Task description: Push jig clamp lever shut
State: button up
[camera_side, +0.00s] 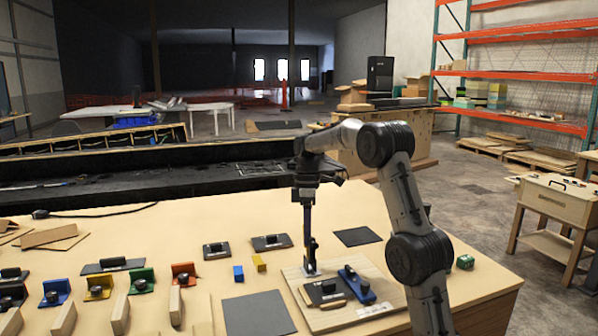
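The jig is a light wooden board (345,318) on the front right of the table. A blue clamp-like part (358,287) with a dark knob lies slanted on it. A black plate-like piece (324,293) with a small light part sits just left of the blue part. I cannot tell for sure which part is the clamp lever. My gripper (310,268) points straight down over the back left of the board, behind the black piece and left of the blue part. Its tips are small and dark, so their opening and any contact are unclear.
Blue and yellow blocks (259,263) stand left of the board. Dark mats (258,314) lie front left and behind. Several coloured holders (142,281) and wooden strips fill the table's left side. A small green item (465,262) sits right of my arm.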

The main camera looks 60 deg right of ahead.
notch_tip(320, 180, up, 14)
jog(key=w+d, duration=0.1)
jog(key=d, duration=0.1)
jog(key=s+a+r+n+t, duration=0.1)
jog(key=s+a+r, duration=0.2)
jog(key=a, duration=0.6)
jog(key=s+a+r+n+t+h, duration=0.1)
jog(key=s+a+r, duration=0.3)
jog(key=a, duration=0.6)
jog(key=shift+r, duration=0.4)
